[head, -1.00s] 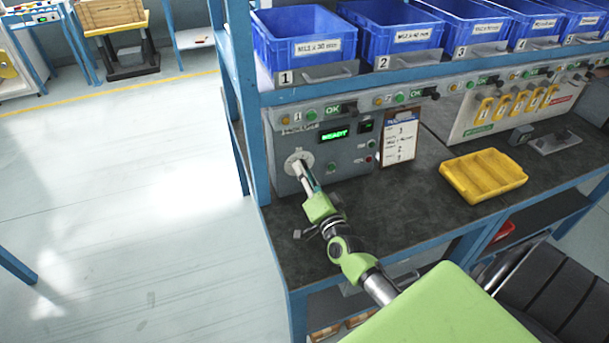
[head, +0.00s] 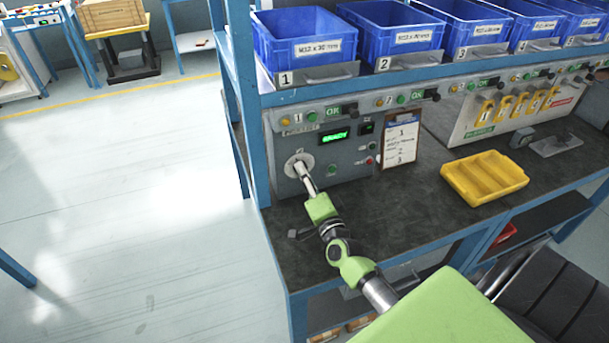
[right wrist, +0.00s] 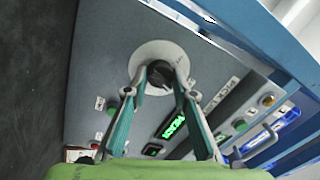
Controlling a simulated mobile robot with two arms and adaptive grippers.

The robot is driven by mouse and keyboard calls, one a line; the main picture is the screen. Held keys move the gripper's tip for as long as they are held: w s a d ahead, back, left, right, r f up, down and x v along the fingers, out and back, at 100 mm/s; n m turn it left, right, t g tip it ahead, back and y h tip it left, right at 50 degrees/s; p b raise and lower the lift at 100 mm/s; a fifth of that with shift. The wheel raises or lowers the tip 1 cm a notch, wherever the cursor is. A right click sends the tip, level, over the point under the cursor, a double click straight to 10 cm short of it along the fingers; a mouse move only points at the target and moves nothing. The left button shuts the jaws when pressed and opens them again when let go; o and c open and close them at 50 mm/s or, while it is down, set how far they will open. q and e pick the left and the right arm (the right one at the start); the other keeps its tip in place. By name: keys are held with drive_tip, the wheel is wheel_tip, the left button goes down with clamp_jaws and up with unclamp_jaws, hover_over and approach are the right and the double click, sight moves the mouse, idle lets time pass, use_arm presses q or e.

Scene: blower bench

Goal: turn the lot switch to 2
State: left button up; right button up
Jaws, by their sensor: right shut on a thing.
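The lot switch (right wrist: 158,78) is a dark knob on a round pale dial plate (head: 297,164) at the left of the grey control panel (head: 350,165). My right gripper (head: 302,170) reaches to it in the head view. In the right wrist view my right gripper (right wrist: 160,75) has its teal fingers shut on the knob, one on each side. The fingers hide much of the knob, and I cannot read which number it points to. My left gripper is not in view.
A lit green display (head: 335,136) sits right of the dial. A clipboard (head: 400,142) leans at the panel's right. A yellow tray (head: 484,177) lies on the dark bench top (head: 390,217). Blue bins (head: 303,40) stand on the shelf above.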

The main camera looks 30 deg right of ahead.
drive_tip(key=o, duration=1.1)
drive_tip(key=v, duration=1.2)
